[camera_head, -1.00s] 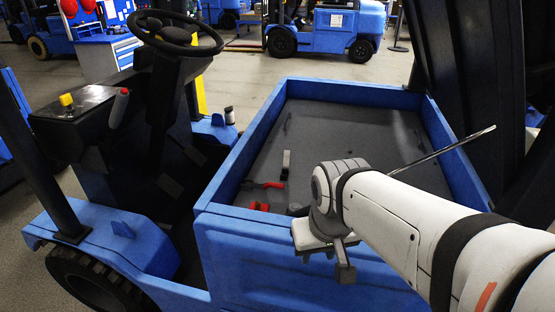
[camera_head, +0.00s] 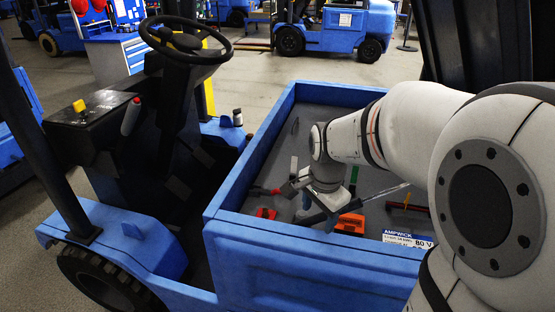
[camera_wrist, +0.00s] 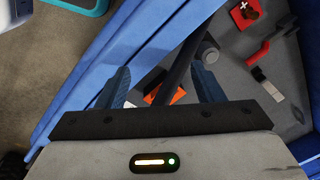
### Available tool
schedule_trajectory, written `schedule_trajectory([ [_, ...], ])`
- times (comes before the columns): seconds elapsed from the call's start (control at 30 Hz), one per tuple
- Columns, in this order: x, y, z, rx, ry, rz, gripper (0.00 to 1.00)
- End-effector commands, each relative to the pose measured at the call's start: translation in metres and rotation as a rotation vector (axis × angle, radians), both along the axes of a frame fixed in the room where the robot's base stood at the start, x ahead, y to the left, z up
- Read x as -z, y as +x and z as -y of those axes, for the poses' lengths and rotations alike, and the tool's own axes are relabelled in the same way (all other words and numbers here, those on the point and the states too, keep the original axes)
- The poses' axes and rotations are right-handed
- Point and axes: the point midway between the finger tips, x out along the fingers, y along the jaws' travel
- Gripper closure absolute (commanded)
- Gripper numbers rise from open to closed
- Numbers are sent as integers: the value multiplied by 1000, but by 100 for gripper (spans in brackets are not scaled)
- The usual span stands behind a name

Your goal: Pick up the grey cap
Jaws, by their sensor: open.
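A small round grey piece, which looks like the grey cap (camera_wrist: 208,52), lies in the blue truck bed (camera_head: 253,165). In the wrist view it is just beyond my right finger, beside a dark bar (camera_wrist: 184,60). In the head view it is partly hidden beside my gripper (camera_head: 318,208). My gripper is low inside the bed. Its two fingers stand apart in the wrist view (camera_wrist: 161,68), with the dark bar and part of an orange thing (camera_wrist: 165,94) showing between them. I see nothing held.
A red box with a white cross (camera_wrist: 246,13), a red-handled tool (camera_wrist: 262,52) and a black-and-white piece (camera_wrist: 267,84) lie near the cap.

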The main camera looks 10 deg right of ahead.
Motion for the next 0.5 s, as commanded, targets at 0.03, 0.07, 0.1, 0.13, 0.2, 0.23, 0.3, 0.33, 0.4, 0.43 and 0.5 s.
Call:
schedule_trajectory([
  [0.03,1,15,0,112,13,-16,39],
  [0.07,3,23,0,185,21,-22,39],
  [0.1,6,33,0,282,31,-32,39],
  [0.13,9,41,0,354,38,-39,39],
  [0.2,17,58,0,526,52,-53,39],
  [0.23,20,66,0,599,57,-58,39],
  [0.3,30,82,0,766,68,-71,39],
  [0.33,34,89,0,836,72,-75,39],
  [0.4,44,102,1,985,78,-85,39],
  [0.43,48,108,1,1043,80,-89,39],
  [0.5,58,118,1,1164,84,-95,39],
])
